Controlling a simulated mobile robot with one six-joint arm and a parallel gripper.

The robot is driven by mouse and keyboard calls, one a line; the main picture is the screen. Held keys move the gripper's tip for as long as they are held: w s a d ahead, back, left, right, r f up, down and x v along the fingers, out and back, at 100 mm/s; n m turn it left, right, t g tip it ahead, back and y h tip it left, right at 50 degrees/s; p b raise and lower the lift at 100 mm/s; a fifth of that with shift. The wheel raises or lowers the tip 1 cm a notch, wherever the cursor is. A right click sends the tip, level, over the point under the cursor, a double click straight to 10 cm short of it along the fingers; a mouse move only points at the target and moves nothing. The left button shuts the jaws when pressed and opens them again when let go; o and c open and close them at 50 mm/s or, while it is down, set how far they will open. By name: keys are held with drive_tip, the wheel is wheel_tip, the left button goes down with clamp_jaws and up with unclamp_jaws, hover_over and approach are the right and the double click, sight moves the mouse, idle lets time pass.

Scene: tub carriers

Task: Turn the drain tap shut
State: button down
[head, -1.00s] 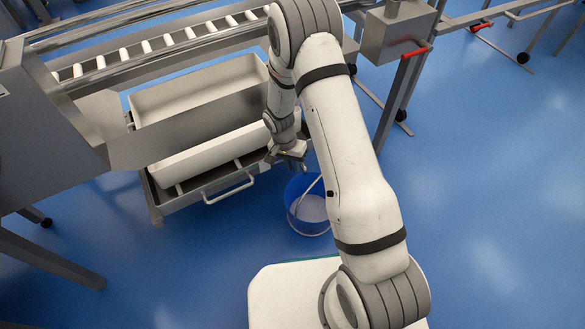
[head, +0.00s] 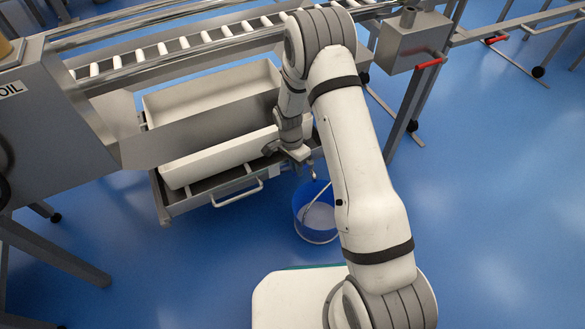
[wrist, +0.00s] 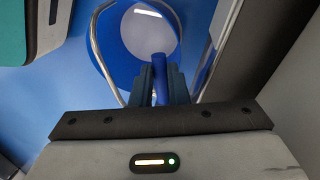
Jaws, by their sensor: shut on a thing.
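The drain tap shows in the wrist view as a blue lever (wrist: 159,72) between my two dark fingers. My gripper (wrist: 160,88) is shut on this lever. The tap's body is hidden behind the fingers. In the head view my gripper (head: 312,172) is at the right front corner of the steel cart, and the tap cannot be made out there. A blue bucket (head: 301,203) with a pale inside stands on the floor just below; its rim and wire handle also show in the wrist view (wrist: 112,48).
The cart holds a long white tub (head: 215,162) and has a front pull handle (head: 238,193). A roller conveyor (head: 180,45) runs behind it. A steel box with a red lever (head: 430,64) stands at the right. The blue floor at the right is clear.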

drive_tip(key=shift+d, duration=0.1)
drive_tip(key=c, duration=1.4)
unclamp_jaws()
